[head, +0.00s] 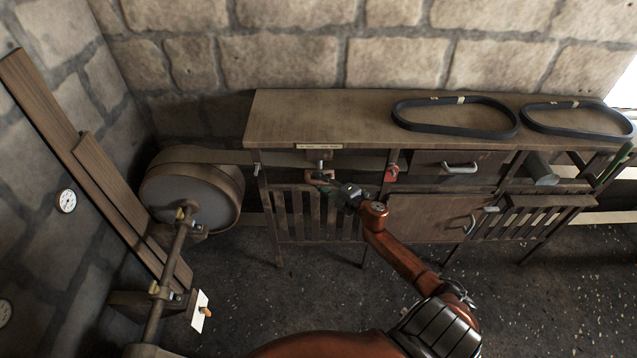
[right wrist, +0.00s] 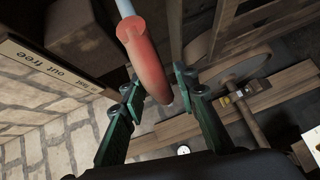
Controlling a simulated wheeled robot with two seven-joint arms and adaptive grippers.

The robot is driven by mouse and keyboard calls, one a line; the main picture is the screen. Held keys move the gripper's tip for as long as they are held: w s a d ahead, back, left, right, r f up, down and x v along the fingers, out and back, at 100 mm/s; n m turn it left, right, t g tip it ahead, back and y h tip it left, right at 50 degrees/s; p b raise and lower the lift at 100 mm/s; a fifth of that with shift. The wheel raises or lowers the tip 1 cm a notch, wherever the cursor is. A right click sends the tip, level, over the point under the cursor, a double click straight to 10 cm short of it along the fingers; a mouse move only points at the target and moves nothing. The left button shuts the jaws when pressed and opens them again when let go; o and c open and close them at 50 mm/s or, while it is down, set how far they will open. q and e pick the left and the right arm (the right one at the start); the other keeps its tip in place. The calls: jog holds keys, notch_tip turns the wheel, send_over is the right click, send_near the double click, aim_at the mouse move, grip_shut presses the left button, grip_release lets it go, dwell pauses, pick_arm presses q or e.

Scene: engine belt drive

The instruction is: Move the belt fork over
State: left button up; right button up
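The belt fork's handle has a red grip (right wrist: 147,55) on a pale metal rod. In the head view the fork (head: 321,168) hangs under the front edge of the bench, below a small label. My right gripper (head: 335,191) is at this handle. In the right wrist view its green fingers (right wrist: 156,84) are spread, one on each side of the red grip, with some gap visible. A flat belt (head: 290,158) runs from the big drum (head: 193,190) behind the fork. The fork's prongs cannot be made out. My left gripper is out of view.
The wooden bench (head: 330,110) carries two black belts (head: 455,131). A small red part (head: 391,174) sits right of the fork. Drawers and a cupboard (head: 430,217) are farther right. A shaft and upright planks stand at the left. The floor before the bench is clear.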

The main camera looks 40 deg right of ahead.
jog(key=shift+o, duration=0.6)
jog(key=shift+s+a+r, duration=0.1)
jog(key=shift+a, duration=0.05)
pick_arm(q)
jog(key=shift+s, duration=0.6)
pick_arm(e)
jog(key=s+d+r, duration=0.1)
jog(key=s, duration=1.1)
jog(key=shift+r, duration=0.3)
